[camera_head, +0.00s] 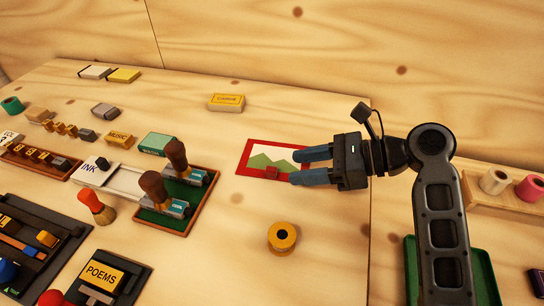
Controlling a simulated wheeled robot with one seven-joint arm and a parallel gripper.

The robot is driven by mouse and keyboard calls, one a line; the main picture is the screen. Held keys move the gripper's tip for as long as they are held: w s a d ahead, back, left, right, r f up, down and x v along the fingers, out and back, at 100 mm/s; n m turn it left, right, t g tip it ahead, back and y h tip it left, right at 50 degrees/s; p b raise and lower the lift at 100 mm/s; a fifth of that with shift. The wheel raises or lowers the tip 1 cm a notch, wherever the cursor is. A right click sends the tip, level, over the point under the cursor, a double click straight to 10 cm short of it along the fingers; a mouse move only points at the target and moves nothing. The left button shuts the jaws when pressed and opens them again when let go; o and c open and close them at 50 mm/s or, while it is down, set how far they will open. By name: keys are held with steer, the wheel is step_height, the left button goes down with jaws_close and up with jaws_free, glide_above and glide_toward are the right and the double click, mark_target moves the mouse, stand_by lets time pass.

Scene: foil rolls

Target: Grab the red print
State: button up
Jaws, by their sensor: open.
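The red print (245,162) lies flat on the wooden table. It has a red border around a white field with green hill shapes and a small red block shape. My gripper (294,167) comes in from the right with its two blue fingers apart. The fingers reach over the print's right side and hide part of it. Nothing shows between the fingertips except the print below. I cannot tell whether the fingers touch the print.
A yellow roll (282,237) stands in front of the print. A green tray with two wooden-handled stamps (153,218) is to the left. A yellow box (227,102) lies behind. The table (330,265) is bare at front right, near its right edge.

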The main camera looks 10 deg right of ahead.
mark_target(277, 169)
steer(key=x, duration=0.5)
steer(key=shift+w+d+f, duration=0.2)
steer(key=shift+w+f, duration=0.05)
steer(key=shift+w, duration=0.05)
jaws_close()
